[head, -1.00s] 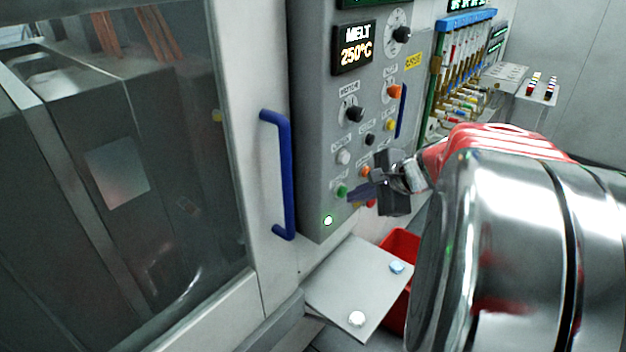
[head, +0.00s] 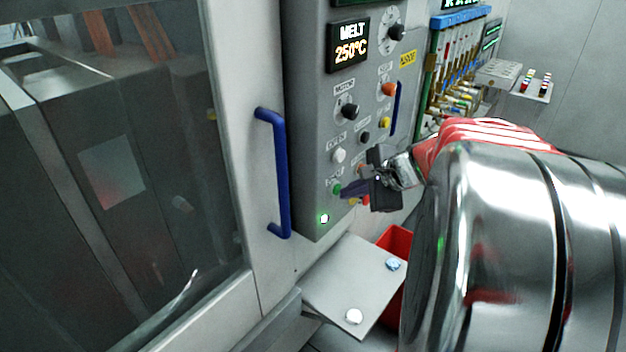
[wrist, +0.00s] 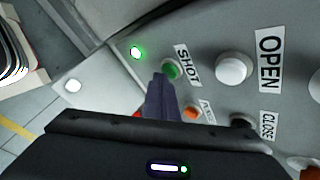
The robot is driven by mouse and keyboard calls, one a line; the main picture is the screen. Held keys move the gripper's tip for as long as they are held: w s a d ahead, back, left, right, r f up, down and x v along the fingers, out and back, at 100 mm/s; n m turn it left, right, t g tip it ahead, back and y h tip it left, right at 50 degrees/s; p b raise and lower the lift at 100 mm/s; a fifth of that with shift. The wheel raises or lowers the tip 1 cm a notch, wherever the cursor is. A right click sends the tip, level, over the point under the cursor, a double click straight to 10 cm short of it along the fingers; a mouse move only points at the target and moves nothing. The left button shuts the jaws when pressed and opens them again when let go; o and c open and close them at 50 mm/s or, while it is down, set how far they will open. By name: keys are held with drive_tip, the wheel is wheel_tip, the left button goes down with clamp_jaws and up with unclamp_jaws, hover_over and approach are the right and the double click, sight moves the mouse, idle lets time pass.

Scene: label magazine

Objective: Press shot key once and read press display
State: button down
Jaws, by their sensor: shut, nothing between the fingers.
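The green shot key (head: 336,188) is low on the grey press panel, and in the wrist view the key (wrist: 171,70) sits beside its SHOT label (wrist: 187,66). My gripper (head: 345,192) is shut and empty. In the wrist view its fingertips (wrist: 159,80) reach the key's edge and cover part of it; I cannot tell whether they touch it or whether it is pushed in. A display (head: 348,46) higher on the panel reads MELT 250°C. Another display (head: 345,3) at the top edge is cut off and unreadable.
A white OPEN key (wrist: 233,69) and an orange key (wrist: 192,112) are close to the shot key. A green lamp (head: 324,218) is lit below it. A blue door handle (head: 277,175) stands out at left. A tray (head: 330,285) and red bin (head: 396,241) are below.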

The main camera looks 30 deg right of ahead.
drive_tip(key=shift+s, duration=0.15)
drive_tip(key=shift+s+d, duration=0.3)
drive_tip(key=shift+s, duration=0.35)
drive_tip(key=shift+s, duration=0.1)
drive_tip(key=s, duration=0.1)
drive_tip(key=s+d, duration=0.1)
drive_tip(key=s, duration=0.2)
drive_tip(key=shift+s+d, duration=0.3)
idle(0.4)
idle(0.7)
